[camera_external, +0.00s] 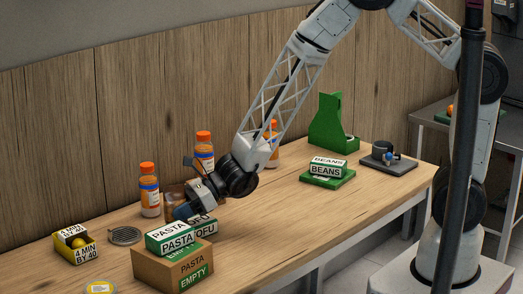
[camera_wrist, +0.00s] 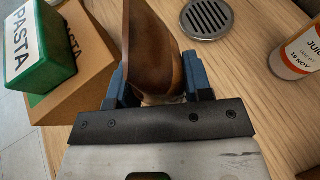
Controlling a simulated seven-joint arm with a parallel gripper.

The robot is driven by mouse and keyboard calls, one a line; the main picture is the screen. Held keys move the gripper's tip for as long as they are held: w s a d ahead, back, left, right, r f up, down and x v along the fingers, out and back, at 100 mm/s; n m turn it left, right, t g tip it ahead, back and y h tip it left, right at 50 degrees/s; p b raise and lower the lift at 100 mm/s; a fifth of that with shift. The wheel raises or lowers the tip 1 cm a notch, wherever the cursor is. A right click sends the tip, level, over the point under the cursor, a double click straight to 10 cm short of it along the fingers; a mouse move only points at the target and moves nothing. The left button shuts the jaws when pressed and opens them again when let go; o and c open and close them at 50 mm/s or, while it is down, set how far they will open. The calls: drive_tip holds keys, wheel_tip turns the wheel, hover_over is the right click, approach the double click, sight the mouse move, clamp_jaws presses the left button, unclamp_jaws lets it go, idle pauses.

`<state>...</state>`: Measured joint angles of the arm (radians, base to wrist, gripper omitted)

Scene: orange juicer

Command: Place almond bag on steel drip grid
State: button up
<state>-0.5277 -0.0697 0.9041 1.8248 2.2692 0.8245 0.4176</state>
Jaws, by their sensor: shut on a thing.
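The almond bag, a brown pouch (camera_wrist: 152,45), is between the blue fingers of my gripper (camera_wrist: 160,85) in the wrist view. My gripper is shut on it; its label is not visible. In the external view my gripper (camera_external: 182,211) is low over the table, behind the pasta box, and a brown part of the bag (camera_external: 171,205) shows beside it. The steel drip grid, a round slotted disc (camera_external: 125,235), lies flat and bare on the table to the left of my gripper. It also shows at the top of the wrist view (camera_wrist: 207,17), apart from the bag.
A cardboard box (camera_external: 165,270) with a green pasta pack (camera_external: 170,238) stands close in front of my gripper. Orange-capped juice bottles (camera_external: 149,190) stand behind. A yellow box (camera_external: 75,243) is left of the grid. Green beans packs (camera_external: 327,170) are at the right.

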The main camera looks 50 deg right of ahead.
drive_tip(key=w+a, duration=0.3)
drive_tip(key=w, duration=0.1)
drive_tip(key=w+a+f, duration=0.1)
drive_tip(key=w+a, duration=0.2)
drive_tip(key=w, duration=0.1)
drive_tip(key=w+a, duration=0.3)
drive_tip(key=w, duration=0.1)
drive_tip(key=shift+w+a+f, duration=0.2)
drive_tip(key=shift+f, duration=0.05)
drive_tip(key=shift+f, duration=1.75)
drive_tip(key=shift+f, duration=0.1)
drive_tip(key=o, duration=0.9)
drive_tip(key=shift+o, duration=0.2)
drive_tip(key=shift+d, duration=0.1)
drive_tip(key=shift+v, duration=6)
drive_tip(key=shift+s, duration=0.1)
